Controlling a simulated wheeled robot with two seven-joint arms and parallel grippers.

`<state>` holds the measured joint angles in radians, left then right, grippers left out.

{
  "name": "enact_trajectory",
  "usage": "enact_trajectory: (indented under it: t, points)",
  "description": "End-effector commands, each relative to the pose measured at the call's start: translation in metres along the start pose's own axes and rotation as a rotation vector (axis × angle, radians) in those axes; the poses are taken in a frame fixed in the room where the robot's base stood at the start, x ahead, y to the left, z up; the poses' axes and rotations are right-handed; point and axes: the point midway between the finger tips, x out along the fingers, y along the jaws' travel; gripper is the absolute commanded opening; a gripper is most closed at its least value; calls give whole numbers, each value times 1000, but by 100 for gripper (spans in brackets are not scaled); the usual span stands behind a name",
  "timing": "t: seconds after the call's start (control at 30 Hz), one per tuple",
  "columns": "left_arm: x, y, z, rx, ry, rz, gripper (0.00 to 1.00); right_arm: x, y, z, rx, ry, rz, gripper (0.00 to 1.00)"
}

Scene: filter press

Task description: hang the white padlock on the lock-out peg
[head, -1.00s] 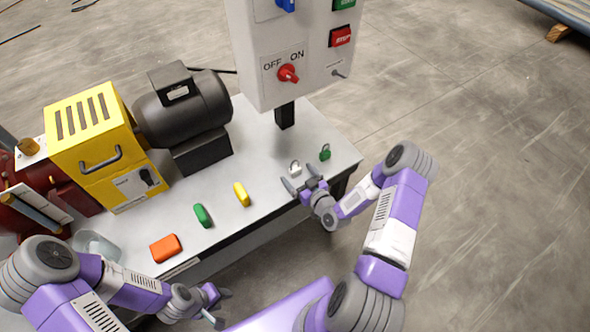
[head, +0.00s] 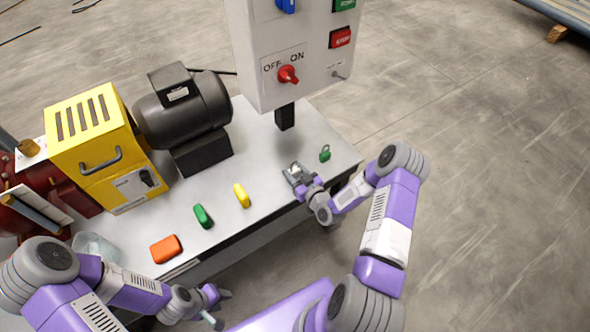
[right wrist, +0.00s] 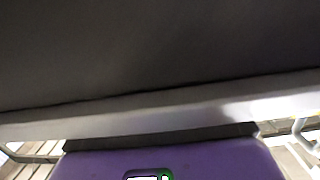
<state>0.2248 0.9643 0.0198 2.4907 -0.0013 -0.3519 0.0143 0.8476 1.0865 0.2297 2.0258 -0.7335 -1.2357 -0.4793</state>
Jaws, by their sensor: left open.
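The white padlock (head: 294,167) is near the right part of the bench top, partly hidden by my right gripper (head: 296,176). That gripper's fingers are at the padlock, one on either side as far as I can see. Whether they press on it is too small to tell. The lock-out peg (head: 338,74) is a short grey stub low on the right of the grey control panel (head: 258,88), with nothing on it. My left gripper (head: 222,309) is open and empty in front of the bench. The right wrist view shows no padlock or peg I can recognise.
A green padlock (head: 325,154) stands right of the white one. Yellow (head: 242,195), green (head: 203,216) and orange (head: 165,249) items lie along the bench's front. A red OFF/ON switch (head: 288,75) is on the panel. A black motor (head: 182,105) stands left of the panel.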

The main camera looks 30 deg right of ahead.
Motion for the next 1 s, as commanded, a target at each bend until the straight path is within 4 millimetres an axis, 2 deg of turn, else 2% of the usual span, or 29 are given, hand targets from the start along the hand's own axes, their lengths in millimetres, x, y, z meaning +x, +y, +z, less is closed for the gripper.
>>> enact_trajectory:
  t: [0.03,0.13,0.47,1.0]
  points:
    - [0,0,0,0,0,0,43,0,0,0,0,0,0,39]
    - [0,0,0,0,0,0,43,0,0,0,0,0,0,25]
    - [-2,1,0,0,0,0,43,-2,0,-2,0,0,0,25]
    - [-24,9,1,0,0,0,43,-41,0,-21,1,0,0,25]
